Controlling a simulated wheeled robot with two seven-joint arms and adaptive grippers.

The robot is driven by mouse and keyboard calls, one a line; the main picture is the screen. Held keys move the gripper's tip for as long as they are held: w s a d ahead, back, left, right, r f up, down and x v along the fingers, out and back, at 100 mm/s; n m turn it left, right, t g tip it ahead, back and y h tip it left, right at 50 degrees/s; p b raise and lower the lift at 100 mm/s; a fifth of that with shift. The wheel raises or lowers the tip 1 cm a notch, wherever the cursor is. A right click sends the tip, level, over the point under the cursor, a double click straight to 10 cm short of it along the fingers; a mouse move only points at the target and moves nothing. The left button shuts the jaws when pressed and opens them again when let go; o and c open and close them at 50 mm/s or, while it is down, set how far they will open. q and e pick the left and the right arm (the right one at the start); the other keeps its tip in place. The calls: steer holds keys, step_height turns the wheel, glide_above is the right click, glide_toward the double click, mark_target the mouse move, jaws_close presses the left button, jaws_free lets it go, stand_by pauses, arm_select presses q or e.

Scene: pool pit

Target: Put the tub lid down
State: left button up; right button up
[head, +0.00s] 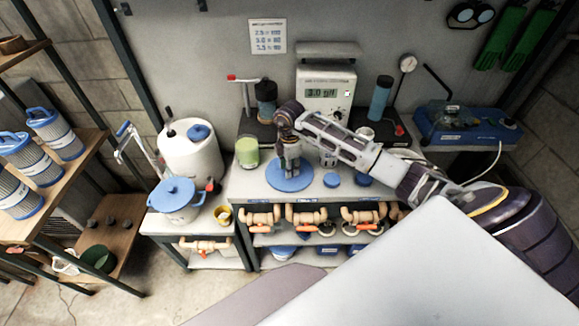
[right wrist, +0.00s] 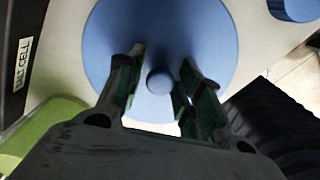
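The tub lid, a round blue disc (head: 289,177) with a small central knob, appears to lie flat on the light bench top. In the right wrist view the lid (right wrist: 205,35) fills the upper middle, with its knob (right wrist: 159,81) showing between the fingers. My right gripper (head: 291,163) points down over the lid. In the right wrist view its fingers (right wrist: 160,90) are apart, with a gap on each side of the knob. A white tub with a blue lid (head: 175,194) stands on the lower stand at the left. My left gripper is out of view.
A green jar (head: 247,152) stands left of the lid. Two small blue caps (head: 331,180) (head: 363,180) lie to its right. A meter (head: 325,90) stands behind. Pipe valves line the shelf below.

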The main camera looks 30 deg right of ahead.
stand_by(0.4)
steer(key=shift+r, duration=0.25)
step_height(320, 180, up, 12)
steer(key=b, duration=0.1)
steer(key=shift+b, duration=0.35)
steer(key=shift+f, duration=0.1)
stand_by(0.6)
